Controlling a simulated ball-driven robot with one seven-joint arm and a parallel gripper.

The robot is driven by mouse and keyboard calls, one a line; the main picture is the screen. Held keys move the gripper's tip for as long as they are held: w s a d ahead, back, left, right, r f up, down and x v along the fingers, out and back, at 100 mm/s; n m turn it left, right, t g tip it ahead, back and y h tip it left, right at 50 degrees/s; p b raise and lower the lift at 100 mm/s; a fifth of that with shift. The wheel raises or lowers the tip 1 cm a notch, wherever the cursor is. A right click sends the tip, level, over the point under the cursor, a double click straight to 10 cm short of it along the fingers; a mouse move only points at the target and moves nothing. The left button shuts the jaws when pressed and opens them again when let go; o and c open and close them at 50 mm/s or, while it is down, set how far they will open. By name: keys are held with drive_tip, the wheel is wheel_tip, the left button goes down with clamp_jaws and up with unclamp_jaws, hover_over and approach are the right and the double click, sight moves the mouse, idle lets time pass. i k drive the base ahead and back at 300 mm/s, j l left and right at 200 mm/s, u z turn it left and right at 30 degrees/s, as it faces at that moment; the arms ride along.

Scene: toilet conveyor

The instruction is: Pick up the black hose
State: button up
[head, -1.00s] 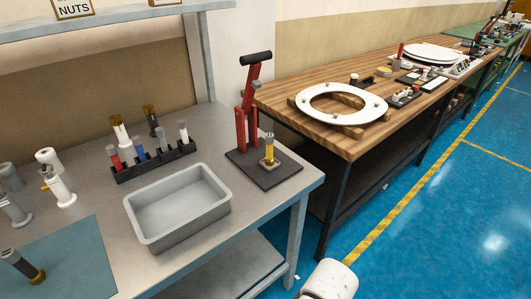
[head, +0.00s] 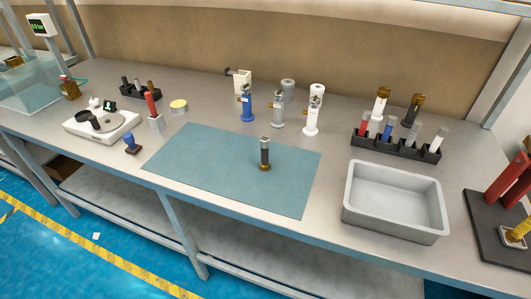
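I cannot tell for sure which thing is the black hose. A black round or coiled thing (head: 95,121) lies on a white scale-like tray (head: 105,134) at the left of the bench. A dark upright cylinder with a grey top and a brass base (head: 265,153) stands on the blue-grey mat (head: 210,165) in the middle. My gripper is not in view.
A grey bin (head: 390,205) and a black rack of tubes (head: 395,148) stand right of the mat. Blue, grey and white fittings (head: 247,103) stand behind it. A red press (head: 510,185) is at far right. The mat is mostly clear.

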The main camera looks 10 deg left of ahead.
sight(264, 165)
drive_tip(key=i+j+u, duration=0.5)
drive_tip(key=j+u, duration=0.2)
